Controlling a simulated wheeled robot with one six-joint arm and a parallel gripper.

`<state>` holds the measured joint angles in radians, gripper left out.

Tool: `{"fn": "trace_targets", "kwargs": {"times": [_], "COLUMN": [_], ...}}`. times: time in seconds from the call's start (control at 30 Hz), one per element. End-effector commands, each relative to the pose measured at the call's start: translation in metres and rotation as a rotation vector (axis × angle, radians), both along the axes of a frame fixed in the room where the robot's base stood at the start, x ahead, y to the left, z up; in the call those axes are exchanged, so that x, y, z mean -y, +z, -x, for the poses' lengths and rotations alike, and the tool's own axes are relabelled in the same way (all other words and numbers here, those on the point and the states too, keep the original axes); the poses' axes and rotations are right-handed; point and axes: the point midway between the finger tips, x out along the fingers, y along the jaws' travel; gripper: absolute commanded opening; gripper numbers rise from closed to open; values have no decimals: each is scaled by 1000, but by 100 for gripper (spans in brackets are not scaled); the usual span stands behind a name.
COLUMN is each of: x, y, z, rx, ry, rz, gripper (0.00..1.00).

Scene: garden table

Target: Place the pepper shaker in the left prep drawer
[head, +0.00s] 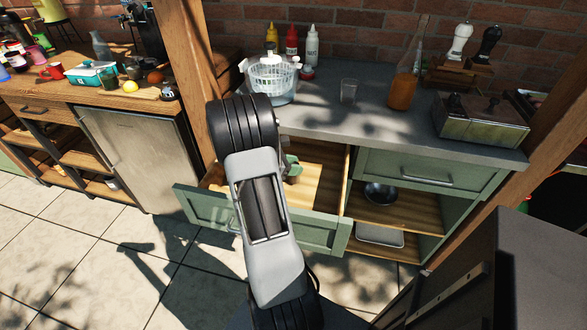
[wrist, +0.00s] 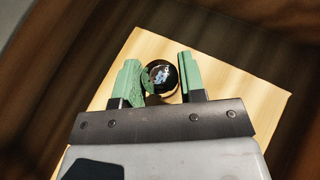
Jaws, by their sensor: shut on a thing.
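The left prep drawer (head: 320,236) is pulled open under the counter, with a green front and a pale wood floor, which also shows in the wrist view (wrist: 235,85). My gripper (head: 291,168) is over or inside the drawer, partly hidden behind my arm. In the wrist view my gripper's green fingers (wrist: 161,78) are shut on a dark, round-topped, glossy thing, apparently the pepper shaker (wrist: 162,74). The drawer floor lies below it; I cannot tell whether it touches. In the head view the shaker cannot be made out.
White (head: 460,42) and black (head: 489,44) mills stand at the back.

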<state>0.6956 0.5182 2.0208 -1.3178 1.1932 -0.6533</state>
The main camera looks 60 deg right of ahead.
Motion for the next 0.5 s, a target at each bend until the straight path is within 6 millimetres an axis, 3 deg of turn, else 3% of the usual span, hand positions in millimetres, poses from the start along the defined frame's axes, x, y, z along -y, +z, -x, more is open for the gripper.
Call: {"fn": "trace_targets", "kwargs": {"times": [0.07, 0.47, 0.5], "x": [0, 0, 0], "y": [-8, -12, -12], "z": [0, 0, 0], "rx": [-1, 0, 1], "ry": [1, 0, 0], "rz": [-1, 0, 1], "gripper": [12, 12, 39]}}
